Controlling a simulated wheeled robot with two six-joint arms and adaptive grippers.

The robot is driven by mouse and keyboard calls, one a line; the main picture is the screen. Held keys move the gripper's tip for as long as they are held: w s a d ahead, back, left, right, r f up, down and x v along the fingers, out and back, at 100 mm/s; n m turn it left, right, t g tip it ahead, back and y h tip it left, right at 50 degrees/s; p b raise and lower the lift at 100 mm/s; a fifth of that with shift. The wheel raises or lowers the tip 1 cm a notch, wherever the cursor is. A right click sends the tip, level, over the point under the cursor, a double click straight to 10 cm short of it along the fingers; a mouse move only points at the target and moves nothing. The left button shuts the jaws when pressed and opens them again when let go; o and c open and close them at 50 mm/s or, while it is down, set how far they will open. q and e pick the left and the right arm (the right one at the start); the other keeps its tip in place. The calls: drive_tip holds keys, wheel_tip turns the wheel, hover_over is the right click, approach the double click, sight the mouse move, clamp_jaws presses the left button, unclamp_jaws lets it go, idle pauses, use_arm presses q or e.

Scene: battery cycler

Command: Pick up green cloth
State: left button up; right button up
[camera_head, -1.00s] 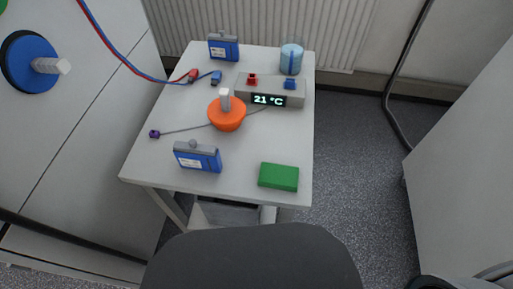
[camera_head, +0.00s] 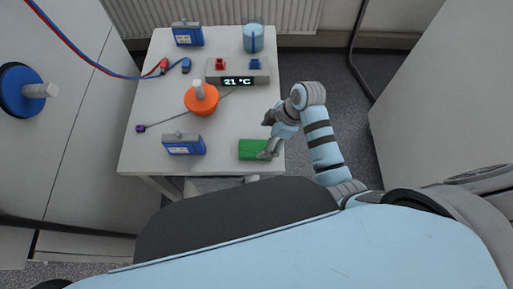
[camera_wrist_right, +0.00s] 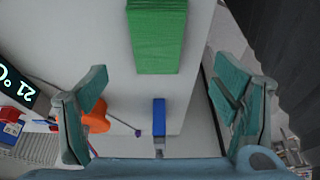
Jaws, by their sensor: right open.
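The green cloth (camera_head: 250,149) is a folded block lying on the near right corner of the small white table (camera_head: 146,157). My right gripper (camera_head: 267,139) is at the table's right edge beside the cloth, and one finger overlaps the cloth's right end in the head view. In the right wrist view, the open, empty fingers of my right gripper (camera_wrist_right: 160,85) stand wide apart. The green cloth (camera_wrist_right: 157,38) shows there at the top middle, beyond the fingertips, with no finger seen touching it. My left gripper is not in view.
A blue box (camera_head: 184,145) stands left of the cloth. Behind are an orange object (camera_head: 201,100) with a pale knob, a display unit (camera_head: 238,79) reading 21 °C, a light-blue beaker (camera_head: 253,38) and another blue box (camera_head: 187,35). Table between blue box and cloth is clear.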

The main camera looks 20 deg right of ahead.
sight(256, 148)
drive_tip(key=x, duration=0.3)
drive_tip(key=b+x, duration=0.1)
drive_tip(key=x, duration=0.3)
drive_tip(key=shift+w+d+f, duration=0.15)
drive_tip(key=shift+w+f, duration=0.05)
drive_tip(key=shift+f, duration=0.05)
drive_tip(key=shift+s+r, duration=0.1)
drive_tip(key=c, duration=1.2)
wheel_tip(256, 148, up, 10)
drive_tip(key=p, duration=0.2)
